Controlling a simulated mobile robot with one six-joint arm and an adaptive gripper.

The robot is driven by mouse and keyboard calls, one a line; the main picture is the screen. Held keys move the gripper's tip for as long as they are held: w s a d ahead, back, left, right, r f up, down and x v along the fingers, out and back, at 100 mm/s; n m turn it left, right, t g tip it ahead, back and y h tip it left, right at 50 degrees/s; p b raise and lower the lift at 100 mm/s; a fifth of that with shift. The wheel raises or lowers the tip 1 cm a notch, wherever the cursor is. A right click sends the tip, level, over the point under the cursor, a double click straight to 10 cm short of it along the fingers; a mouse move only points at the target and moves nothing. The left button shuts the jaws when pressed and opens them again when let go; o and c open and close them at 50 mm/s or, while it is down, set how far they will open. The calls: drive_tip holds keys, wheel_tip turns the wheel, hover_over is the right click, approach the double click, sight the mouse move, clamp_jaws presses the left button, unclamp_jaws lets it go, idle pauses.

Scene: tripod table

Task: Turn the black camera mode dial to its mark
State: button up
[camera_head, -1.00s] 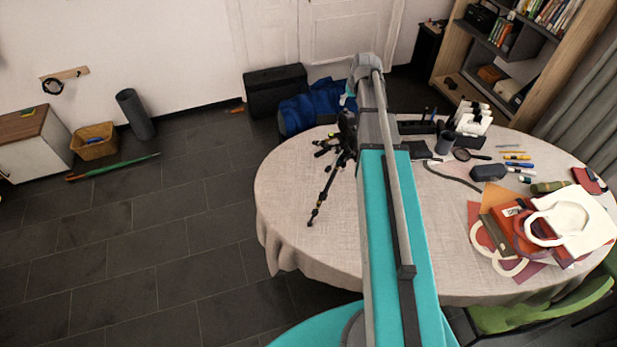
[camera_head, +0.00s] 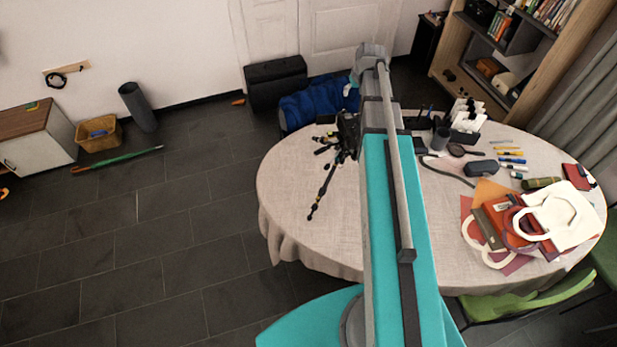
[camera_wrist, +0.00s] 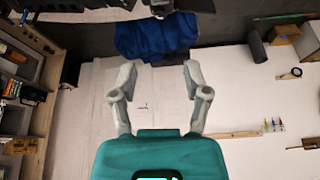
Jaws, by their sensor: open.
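A black tripod (camera_head: 325,180) stands with splayed legs on the left part of the cloth-covered table. A dark camera body (camera_head: 347,130) shows at its top, partly behind my arm. The mode dial and its mark cannot be made out in either view. My gripper (camera_wrist: 158,78) is open and empty in the wrist view, its two grey fingers apart. A dark shape lies along the top edge of the wrist view; I cannot tell whether it is the camera. In the head view my gripper is hidden.
The table (camera_head: 300,240) also holds bags (camera_head: 562,216), pens, a dark case (camera_head: 480,167) and a cup (camera_head: 440,138). A blue bag (camera_head: 318,103) and a black box (camera_head: 277,82) are on the floor behind. A green chair (camera_head: 530,300) is at the front right.

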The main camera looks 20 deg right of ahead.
drive_tip(key=s+a+f+g+b, duration=0.4)
drive_tip(key=s+a+f+b, duration=1.2)
drive_tip(key=a+f+b, duration=0.2)
drive_tip(key=shift+s+a+f+n+b, duration=0.35)
drive_tip(key=shift+a+f, duration=0.45)
drive_tip(key=shift+a, duration=0.55)
drive_tip(key=shift+g, duration=0.3)
drive_tip(key=s+a+f+b, duration=0.2)
drive_tip(key=shift+s+f, duration=0.25)
drive_tip(key=shift+s, duration=0.15)
idle(0.8)
drive_tip(key=shift+d, duration=0.15)
